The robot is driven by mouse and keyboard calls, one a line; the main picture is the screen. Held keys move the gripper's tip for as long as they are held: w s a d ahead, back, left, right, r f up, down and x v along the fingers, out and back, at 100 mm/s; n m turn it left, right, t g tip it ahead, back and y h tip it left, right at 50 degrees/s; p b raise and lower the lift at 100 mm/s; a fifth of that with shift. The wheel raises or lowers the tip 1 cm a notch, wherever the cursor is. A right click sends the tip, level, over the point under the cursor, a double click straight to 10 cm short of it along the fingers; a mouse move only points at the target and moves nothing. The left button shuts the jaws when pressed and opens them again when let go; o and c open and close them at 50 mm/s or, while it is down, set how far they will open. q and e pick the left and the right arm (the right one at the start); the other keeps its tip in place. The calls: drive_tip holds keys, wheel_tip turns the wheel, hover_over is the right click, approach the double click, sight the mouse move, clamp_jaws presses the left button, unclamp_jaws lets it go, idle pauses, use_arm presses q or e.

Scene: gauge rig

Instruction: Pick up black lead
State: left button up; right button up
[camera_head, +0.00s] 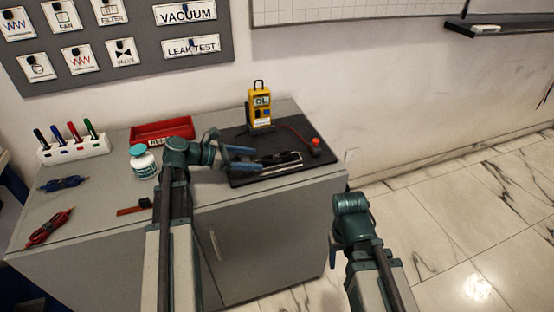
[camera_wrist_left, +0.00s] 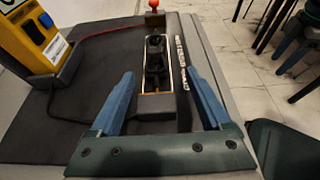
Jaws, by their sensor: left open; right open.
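A black object, which looks like the black lead (camera_wrist_left: 155,50), lies in a narrow holder on the dark mat (camera_head: 240,144). In the head view, the dark lead (camera_head: 282,158) is near the mat's middle, just beyond the blue fingers. My left gripper (camera_head: 258,159) is open over the mat. In the left wrist view, its two fingers (camera_wrist_left: 160,62) stand on either side of the holder and the black object, with gaps on both sides. My right gripper (camera_head: 333,257) is open, low in front of the cabinet's right side, and largely hidden by its own wrist.
A yellow meter (camera_head: 261,106) stands at the mat's back, with a red lead (camera_head: 296,132) running to a red-topped post (camera_head: 316,147). A labelled black strip (camera_wrist_left: 181,72) lies beside the holder. A white jar (camera_head: 143,163) and red tray (camera_head: 162,131) are left.

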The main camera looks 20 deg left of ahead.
sight(267, 158)
use_arm(q)
drive_tip(key=x, duration=0.2)
drive_tip(key=b+x, duration=0.1)
drive_tip(key=x, duration=0.2)
drive_tip(key=shift+w+a+b, duration=0.15)
drive_tip(key=shift+w+b, duration=0.1)
drive_tip(key=shift+b, duration=0.05)
drive_tip(key=shift+r, duration=0.1)
clamp_jaws()
